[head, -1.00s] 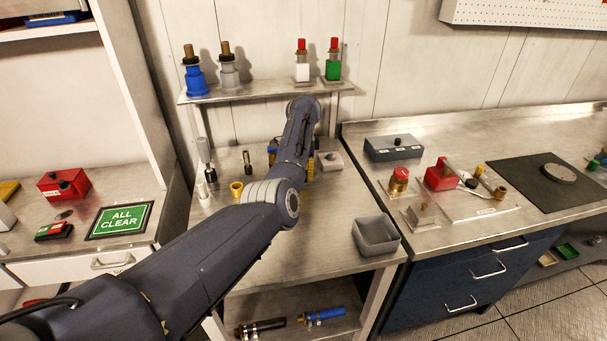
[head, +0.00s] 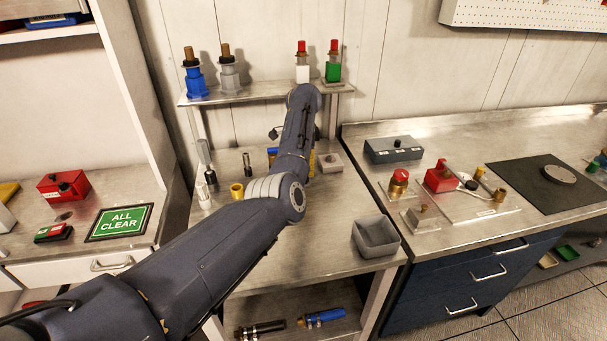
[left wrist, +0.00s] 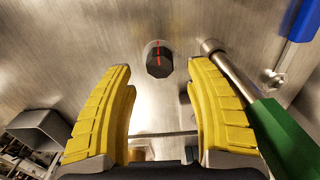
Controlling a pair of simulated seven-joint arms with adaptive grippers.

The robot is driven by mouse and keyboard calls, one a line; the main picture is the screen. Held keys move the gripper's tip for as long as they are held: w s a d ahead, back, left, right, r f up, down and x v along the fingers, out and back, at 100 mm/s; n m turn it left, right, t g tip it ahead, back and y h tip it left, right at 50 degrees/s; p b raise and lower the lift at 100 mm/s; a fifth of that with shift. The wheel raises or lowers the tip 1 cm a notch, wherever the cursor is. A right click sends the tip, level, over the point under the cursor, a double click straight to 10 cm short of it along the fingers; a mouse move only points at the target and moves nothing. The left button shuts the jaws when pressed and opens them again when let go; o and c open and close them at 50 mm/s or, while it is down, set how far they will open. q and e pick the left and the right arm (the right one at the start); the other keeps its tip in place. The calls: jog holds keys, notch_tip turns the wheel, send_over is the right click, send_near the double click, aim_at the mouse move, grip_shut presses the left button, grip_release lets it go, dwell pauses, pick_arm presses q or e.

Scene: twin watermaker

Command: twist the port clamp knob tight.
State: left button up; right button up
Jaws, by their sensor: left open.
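The knob (left wrist: 159,60) is dark and faceted, with a red line across its face. In the left wrist view it stands out from a brushed metal surface. My left gripper (left wrist: 158,72) is open, with its two yellow ribbed fingers on either side of the line to the knob. The knob shows between and just beyond the fingertips, and I see no contact. In the head view my left arm hides the knob and most of the gripper; a bit of yellow finger (head: 311,164) shows beside the arm. My right gripper is not in view.
In the left wrist view a green-handled metal part (left wrist: 280,135) lies close by the right finger. A blue part (left wrist: 304,18) is at top right. A grey bin (head: 375,239) stands at the bench's front right. The shelf (head: 270,90) with several bottle-like parts is behind.

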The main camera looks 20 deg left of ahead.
pick_arm(q)
notch_tip(320, 180, up, 8)
dwell(0.4)
dwell(0.3)
